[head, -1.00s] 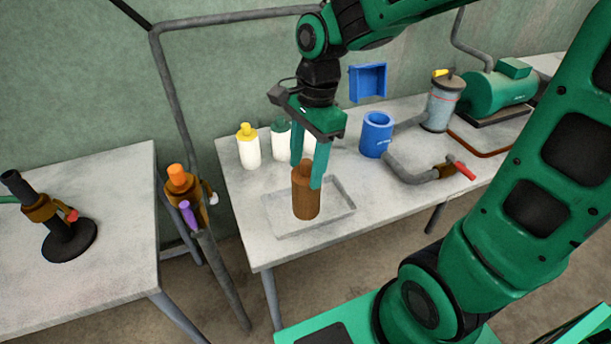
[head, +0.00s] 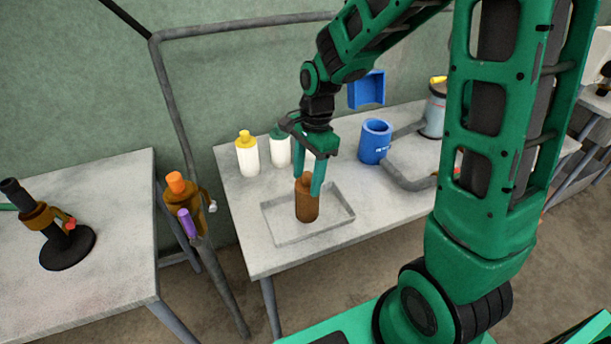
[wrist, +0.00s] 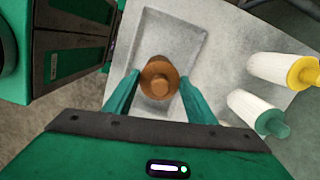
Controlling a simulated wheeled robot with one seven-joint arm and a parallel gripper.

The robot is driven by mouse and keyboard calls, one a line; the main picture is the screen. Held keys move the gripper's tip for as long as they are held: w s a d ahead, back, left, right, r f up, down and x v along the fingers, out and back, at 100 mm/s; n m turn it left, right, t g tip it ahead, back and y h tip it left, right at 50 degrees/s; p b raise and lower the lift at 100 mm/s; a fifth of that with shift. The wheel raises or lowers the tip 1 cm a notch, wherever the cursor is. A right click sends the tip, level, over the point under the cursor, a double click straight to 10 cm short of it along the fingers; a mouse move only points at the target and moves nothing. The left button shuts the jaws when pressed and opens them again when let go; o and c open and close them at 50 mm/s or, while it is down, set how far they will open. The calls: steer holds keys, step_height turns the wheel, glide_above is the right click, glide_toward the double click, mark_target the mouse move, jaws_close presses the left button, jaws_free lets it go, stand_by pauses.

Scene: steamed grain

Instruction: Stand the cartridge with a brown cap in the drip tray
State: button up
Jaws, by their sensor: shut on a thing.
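The cartridge with a brown cap (head: 306,207) is all brown and upright, over the floor of the drip tray. The wrist view shows its round cap (wrist: 159,88) from above, between the two fingers. My gripper (head: 307,188) points down and is shut on the cartridge's upper part, one green finger on each side. The drip tray (head: 338,191) is a shallow grey rectangle with a low rim on the table; it also shows in the wrist view (wrist: 190,40). I cannot tell whether the cartridge's base touches the tray floor.
White cartridges with a yellow cap (head: 247,156) and a green cap (head: 280,148) stand behind the tray; another white one is partly hidden by my gripper. The table's front edge is near the tray.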

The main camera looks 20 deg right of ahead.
steer(key=shift+f, duration=0.1)
steer(key=o, duration=1.7)
step_height(320, 180, up, 12)
steer(key=d, duration=0.1)
steer(key=shift+w+d, duration=0.15)
steer(key=shift+d, duration=0.05)
steer(key=shift+d, duration=0.1)
steer(key=s+d+f+n, duration=0.1)
steer(key=s+d+n, duration=0.3)
steer(key=s+d, duration=0.3)
steer(key=s+d+f+n+h, duration=0.1)
steer(key=s+d+n, duration=0.4)
steer(key=s, duration=1.1)
steer(key=d, duration=0.3)
steer(key=shift+s+d, duration=0.3)
steer(key=shift+s, duration=0.05)
